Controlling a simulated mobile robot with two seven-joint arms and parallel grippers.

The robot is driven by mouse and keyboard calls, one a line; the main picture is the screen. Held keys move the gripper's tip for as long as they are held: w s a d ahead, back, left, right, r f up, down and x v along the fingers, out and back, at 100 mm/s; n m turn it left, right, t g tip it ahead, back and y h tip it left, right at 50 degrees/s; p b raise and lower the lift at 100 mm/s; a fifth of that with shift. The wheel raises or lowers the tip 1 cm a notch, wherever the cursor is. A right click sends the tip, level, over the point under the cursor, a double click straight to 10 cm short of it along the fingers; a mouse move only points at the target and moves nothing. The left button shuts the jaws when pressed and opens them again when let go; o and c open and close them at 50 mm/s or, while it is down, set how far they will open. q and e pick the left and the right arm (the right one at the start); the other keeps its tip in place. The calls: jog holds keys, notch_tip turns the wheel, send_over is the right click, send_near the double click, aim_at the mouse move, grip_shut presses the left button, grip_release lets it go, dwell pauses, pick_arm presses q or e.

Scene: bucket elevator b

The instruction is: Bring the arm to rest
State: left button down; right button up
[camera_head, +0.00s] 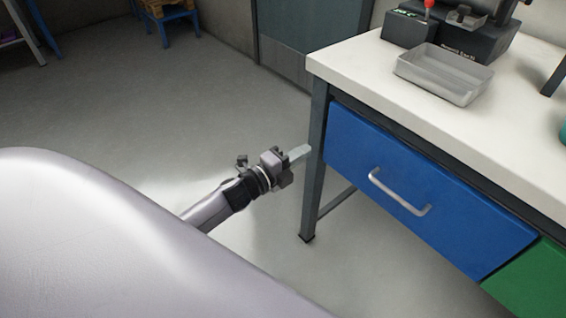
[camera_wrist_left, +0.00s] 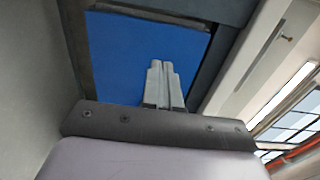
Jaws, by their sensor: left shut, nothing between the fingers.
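My left gripper (camera_head: 299,153) is in the middle of the head view, over the floor and beside the left leg of the workbench (camera_head: 316,150). Its fingers point right, toward the bench. In the left wrist view the two fingers (camera_wrist_left: 158,72) lie together with nothing between them. The blue drawer front (camera_wrist_left: 115,45) shows behind them in that view. I cannot tell the exact gap between the fingertips and the bench leg. My right gripper is not in view.
The bench has a blue drawer (camera_head: 410,190) with a silver handle (camera_head: 398,192), closed, and a green one (camera_head: 530,285) below right. A metal tray (camera_head: 444,74) and a dark device (camera_head: 465,38) stand on top.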

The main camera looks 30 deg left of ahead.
pick_arm(q)
jog(key=shift+v, duration=2.55)
jog(key=s+d+f+n+g+y, duration=0.2)
jog(key=s+d+f+n+g, duration=0.15)
jog(key=s+n, duration=0.55)
jog(key=s+d+f+n+g+y, duration=0.1)
jog(key=s+d+f+n+g, duration=0.3)
jog(key=s+n, duration=0.5)
notch_tip(320, 180, up, 9)
jog(key=s+n+p, duration=0.1)
jog(key=s+p, duration=0.1)
jog(key=p, duration=1.1)
jog(key=shift+a+t, duration=0.3)
jog(key=shift+t, duration=0.05)
jog(key=shift+f, duration=0.1)
